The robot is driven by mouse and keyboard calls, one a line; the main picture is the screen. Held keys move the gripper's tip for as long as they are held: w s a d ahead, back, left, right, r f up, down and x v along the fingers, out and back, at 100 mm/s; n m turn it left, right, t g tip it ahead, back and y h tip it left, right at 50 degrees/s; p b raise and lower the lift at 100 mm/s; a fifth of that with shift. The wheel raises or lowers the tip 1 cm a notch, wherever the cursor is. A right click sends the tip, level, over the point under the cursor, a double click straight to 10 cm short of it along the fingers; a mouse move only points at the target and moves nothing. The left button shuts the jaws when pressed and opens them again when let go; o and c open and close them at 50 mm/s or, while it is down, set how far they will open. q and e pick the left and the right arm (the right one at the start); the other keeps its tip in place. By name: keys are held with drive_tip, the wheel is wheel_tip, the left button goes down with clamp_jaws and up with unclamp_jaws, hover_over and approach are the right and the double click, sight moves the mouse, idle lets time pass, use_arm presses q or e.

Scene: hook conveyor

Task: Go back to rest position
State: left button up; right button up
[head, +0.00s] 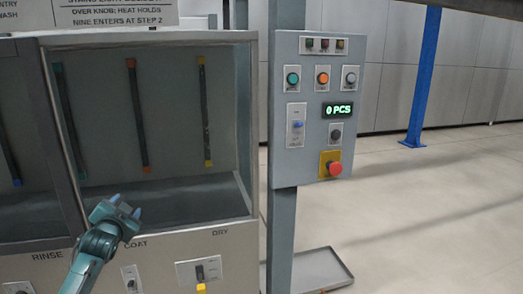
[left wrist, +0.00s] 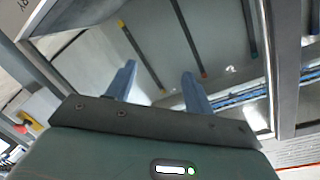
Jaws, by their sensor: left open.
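My left gripper (head: 126,207) is in front of the open cabinet (head: 160,232), near its lower front ledge above the COAT label. Its two blue fingers are apart with nothing between them, as the left wrist view also shows (left wrist: 158,82). My right gripper is in neither view.
Dark bars with coloured ends, such as one with orange and red tips (head: 138,115), hang inside the cabinet. A control panel (head: 317,110) on a post reads 0 PCS and has a red stop button (head: 335,169). A tray (head: 318,270) lies on the floor; floor at right is clear.

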use_arm(q)
drive_tip(key=s+d+f+n+g+h, duration=0.1)
drive_tip(key=s+d+f+h, duration=0.1)
drive_tip(key=s+d+f, duration=0.65)
drive_tip(key=s+d+f+n+g+h, duration=0.1)
drive_tip(key=s+d+f+h, duration=0.2)
drive_tip(key=s+d+f, duration=0.5)
drive_tip(key=s+d+f+g, duration=0.1)
drive_tip(key=s+d+f, duration=0.1)
drive_tip(key=s, duration=0.5)
drive_tip(key=s+d+f+g+h, duration=0.1)
drive_tip(key=s+d+f, duration=0.1)
drive_tip(key=s, duration=0.6)
drive_tip(key=s+d+f+n+g, duration=0.1)
drive_tip(key=s+d+f, duration=0.1)
drive_tip(key=s+f, duration=0.2)
drive_tip(key=s, duration=0.3)
drive_tip(key=shift+s+d+f+h, duration=0.2)
drive_tip(key=shift+s+d+h, duration=0.15)
drive_tip(key=shift+h, duration=0.05)
